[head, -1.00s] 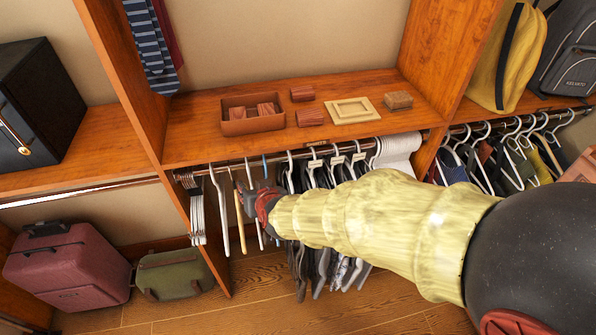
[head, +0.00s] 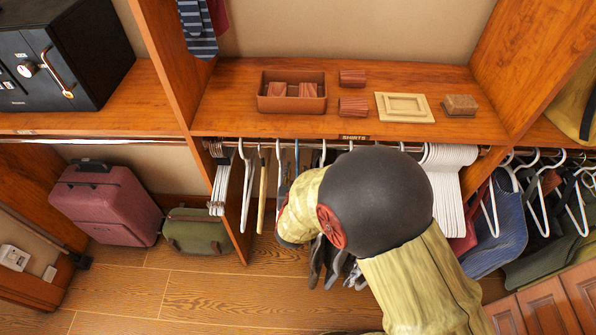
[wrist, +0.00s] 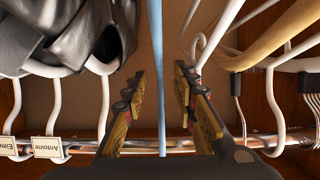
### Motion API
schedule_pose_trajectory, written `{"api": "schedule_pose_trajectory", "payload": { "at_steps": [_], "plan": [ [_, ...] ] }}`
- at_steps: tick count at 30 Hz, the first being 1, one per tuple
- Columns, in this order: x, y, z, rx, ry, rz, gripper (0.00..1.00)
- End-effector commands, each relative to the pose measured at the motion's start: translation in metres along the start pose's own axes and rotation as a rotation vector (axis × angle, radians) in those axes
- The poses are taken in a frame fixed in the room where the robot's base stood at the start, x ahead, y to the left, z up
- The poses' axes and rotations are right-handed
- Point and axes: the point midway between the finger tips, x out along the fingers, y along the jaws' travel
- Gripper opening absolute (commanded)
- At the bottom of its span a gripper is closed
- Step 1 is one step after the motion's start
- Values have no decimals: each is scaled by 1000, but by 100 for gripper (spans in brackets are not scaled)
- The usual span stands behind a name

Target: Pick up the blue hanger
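The blue hanger (wrist: 157,60) shows edge-on in the wrist view as a thin light-blue strip running up and down the middle. In the head view only a short piece of the blue hanger (head: 297,150) shows at the rail; my arm hides the rest. My gripper (wrist: 160,92) is open, with one finger on each side of the blue strip and a gap visible on both sides. My arm mostly hides the gripper in the head view.
White hangers (head: 245,185) and a wooden hanger (head: 262,190) hang just left of the blue one. Dark clothes (wrist: 70,35) hang close by on the other side. The rail (wrist: 90,146) and wooden shelf (head: 225,115) are close above; a divider stands at left.

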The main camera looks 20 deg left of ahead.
Motion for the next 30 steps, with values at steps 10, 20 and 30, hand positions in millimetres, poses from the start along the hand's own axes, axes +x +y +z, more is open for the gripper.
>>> {"api": "schedule_pose_trajectory", "payload": {
  "at_steps": [10, 20, 30],
  "plan": [
    [37, 0, -1, 0, -1, 0, 28],
    [37, 0, -2, 0, -1, 0, 17],
    [36, 1, -2, 0, -1, 0, 0]
  ]
}}
